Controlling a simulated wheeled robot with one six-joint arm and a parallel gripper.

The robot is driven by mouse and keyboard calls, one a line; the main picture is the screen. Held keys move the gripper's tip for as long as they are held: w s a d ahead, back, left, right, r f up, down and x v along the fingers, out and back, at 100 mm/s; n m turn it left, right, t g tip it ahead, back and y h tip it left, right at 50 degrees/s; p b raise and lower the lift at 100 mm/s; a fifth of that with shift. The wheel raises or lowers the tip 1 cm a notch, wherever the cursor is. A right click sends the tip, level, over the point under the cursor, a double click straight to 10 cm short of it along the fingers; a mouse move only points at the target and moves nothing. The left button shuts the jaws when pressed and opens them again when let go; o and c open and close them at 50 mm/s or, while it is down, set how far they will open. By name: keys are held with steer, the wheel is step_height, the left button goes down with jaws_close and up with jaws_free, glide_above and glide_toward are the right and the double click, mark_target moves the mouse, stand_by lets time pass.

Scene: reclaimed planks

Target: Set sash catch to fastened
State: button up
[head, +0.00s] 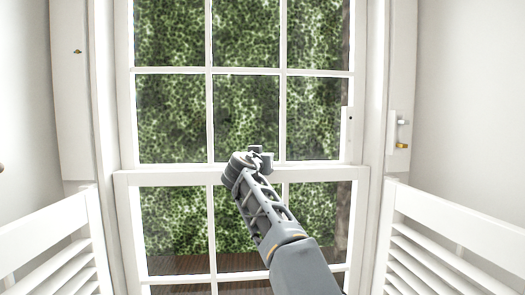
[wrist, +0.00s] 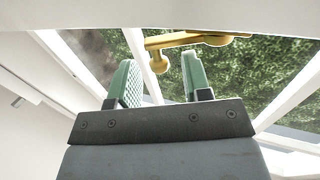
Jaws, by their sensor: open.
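The sash window fills the middle of the head view, with its white meeting rail (head: 150,177) running across behind my arm. My gripper (head: 258,155) is at the middle of that rail and hides the catch there. In the wrist view my gripper (wrist: 158,62) is open, with two green fingers apart. The brass sash catch (wrist: 185,40) shows just beyond the fingertips. Its round knob (wrist: 159,63) appears in the gap between the fingers, nearer the left one. I cannot tell whether either finger touches it, or which position the catch is in.
White louvred shutters stand open at the left (head: 85,240) and right (head: 440,245). A small fitting with a brass part (head: 402,146) is on the right frame. Green foliage (head: 245,110) shows through the panes. The space between the shutters is open.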

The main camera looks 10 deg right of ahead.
steer(key=shift+p+x, duration=0.35)
steer(key=shift+x, duration=0.55)
jaws_close()
